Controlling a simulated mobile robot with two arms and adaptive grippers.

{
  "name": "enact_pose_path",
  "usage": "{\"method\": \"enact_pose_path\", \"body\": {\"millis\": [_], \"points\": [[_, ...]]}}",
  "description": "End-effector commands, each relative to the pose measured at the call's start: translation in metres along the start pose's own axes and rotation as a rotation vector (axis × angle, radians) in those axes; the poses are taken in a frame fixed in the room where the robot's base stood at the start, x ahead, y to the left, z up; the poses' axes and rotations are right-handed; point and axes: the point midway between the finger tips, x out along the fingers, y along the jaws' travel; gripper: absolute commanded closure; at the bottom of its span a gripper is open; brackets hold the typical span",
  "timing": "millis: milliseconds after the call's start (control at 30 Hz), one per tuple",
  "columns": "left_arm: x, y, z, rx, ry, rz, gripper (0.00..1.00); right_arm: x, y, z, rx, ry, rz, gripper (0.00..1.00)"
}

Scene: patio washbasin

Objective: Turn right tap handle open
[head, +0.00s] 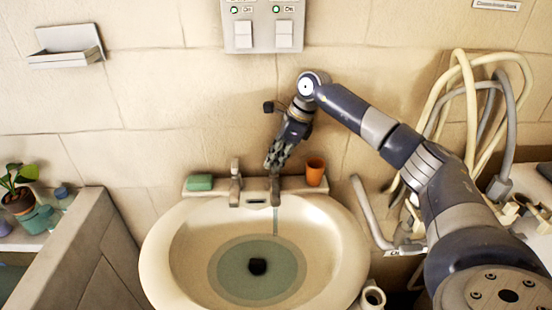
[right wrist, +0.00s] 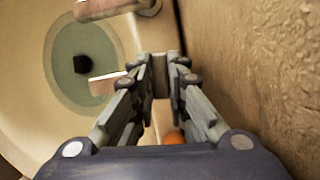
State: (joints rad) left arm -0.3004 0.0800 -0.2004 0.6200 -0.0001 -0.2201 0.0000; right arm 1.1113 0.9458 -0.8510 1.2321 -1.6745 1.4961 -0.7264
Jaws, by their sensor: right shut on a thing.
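The right tap (head: 275,188) stands on the back rim of the cream washbasin (head: 155,250). My right gripper (head: 271,166) reaches down onto its top from above and is shut on the right tap handle, which the fingers mostly hide. In the right wrist view my gripper's fingers (right wrist: 160,62) are close together over the tap, and the tap's spout (right wrist: 108,83) sticks out to the left. A thin bluish streak runs down the basin wall below this tap; I cannot tell if it is flowing water. My left gripper is not in view.
The left tap (head: 235,186) stands close beside the right one, with green soap (head: 200,183) further left. An orange cup (head: 315,172) stands just right of the right tap. The tiled wall (head: 200,110) is close behind. Hoses (head: 465,90) hang at the right.

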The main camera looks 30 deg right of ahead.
Motion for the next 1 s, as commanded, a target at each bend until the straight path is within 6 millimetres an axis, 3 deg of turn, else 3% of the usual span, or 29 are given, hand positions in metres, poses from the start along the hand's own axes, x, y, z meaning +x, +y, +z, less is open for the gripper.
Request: {"method": "enact_pose_path", "body": {"millis": [433, 467, 533, 867, 1000], "points": [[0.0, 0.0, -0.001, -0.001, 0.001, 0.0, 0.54, -0.001, -0.001, 0.001, -0.008, -0.001, -0.001, 1.0], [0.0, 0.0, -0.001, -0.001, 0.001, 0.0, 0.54, -0.001, -0.001, 0.0, -0.008, -0.001, -0.001, 0.81], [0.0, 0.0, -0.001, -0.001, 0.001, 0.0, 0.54, -0.001, -0.001, 0.0, -0.008, -0.001, -0.001, 0.66], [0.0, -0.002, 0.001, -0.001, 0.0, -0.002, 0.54, -0.001, -0.001, 0.0, -0.008, 0.0, 0.001, 0.66], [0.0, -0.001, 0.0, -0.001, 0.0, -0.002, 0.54, -0.013, -0.001, 0.0, -0.008, -0.001, 0.0, 0.66]]}}
